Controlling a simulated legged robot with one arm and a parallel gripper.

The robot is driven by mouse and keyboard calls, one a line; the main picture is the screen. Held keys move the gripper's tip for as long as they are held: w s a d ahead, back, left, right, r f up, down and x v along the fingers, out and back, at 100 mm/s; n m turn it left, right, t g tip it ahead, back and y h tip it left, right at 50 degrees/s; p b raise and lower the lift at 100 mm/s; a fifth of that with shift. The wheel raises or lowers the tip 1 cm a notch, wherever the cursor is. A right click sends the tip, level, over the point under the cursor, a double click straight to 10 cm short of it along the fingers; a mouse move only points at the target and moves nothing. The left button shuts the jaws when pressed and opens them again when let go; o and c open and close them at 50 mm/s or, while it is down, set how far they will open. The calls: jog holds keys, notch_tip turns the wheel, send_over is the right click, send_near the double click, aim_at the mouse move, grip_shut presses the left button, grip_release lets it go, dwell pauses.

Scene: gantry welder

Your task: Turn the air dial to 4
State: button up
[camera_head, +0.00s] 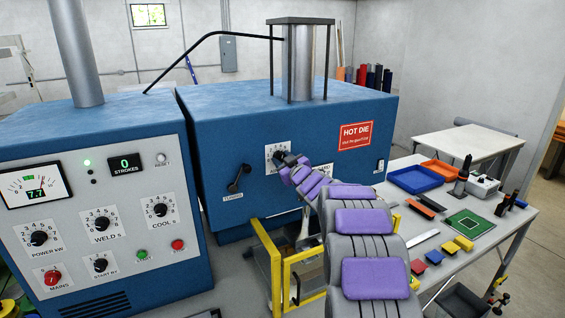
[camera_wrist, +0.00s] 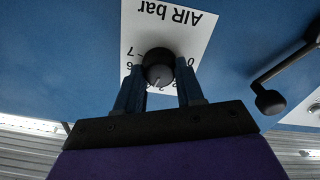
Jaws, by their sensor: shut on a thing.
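The air dial (camera_wrist: 158,68) is a round black knob on a white plate marked "AIR bar" (camera_wrist: 168,18), upside down in the wrist view. The fingers of my gripper (camera_wrist: 160,85) stand on either side of the knob and are shut on it. A light pointer line on the knob aims toward the gripper side of the scale, slightly left in the picture. The fingers hide part of the numbers, so I cannot read the pointed value. In the head view my gripper (camera_head: 284,162) reaches the dial plate (camera_head: 270,151) on the blue machine and covers much of it.
A black turning handle (camera_head: 238,178) sits left of the dial; a black lever (camera_wrist: 270,98) is close by in the wrist view. A red "HOT DIE" sign (camera_head: 355,135) is to the right. A yellow frame (camera_head: 268,262) stands below my arm. A cluttered workbench (camera_head: 500,235) is at right.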

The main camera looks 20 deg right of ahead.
jog(key=o, duration=1)
jog(key=shift+d, duration=0.1)
jog(key=shift+o, duration=0.2)
jog(key=shift+s, duration=0.1)
jog(key=s+b, duration=0.1)
jog(key=s, duration=1.6)
jog(key=shift+d+f+b, duration=0.15)
jog(key=shift+d+b, duration=0.2)
jog(key=shift+b, duration=0.05)
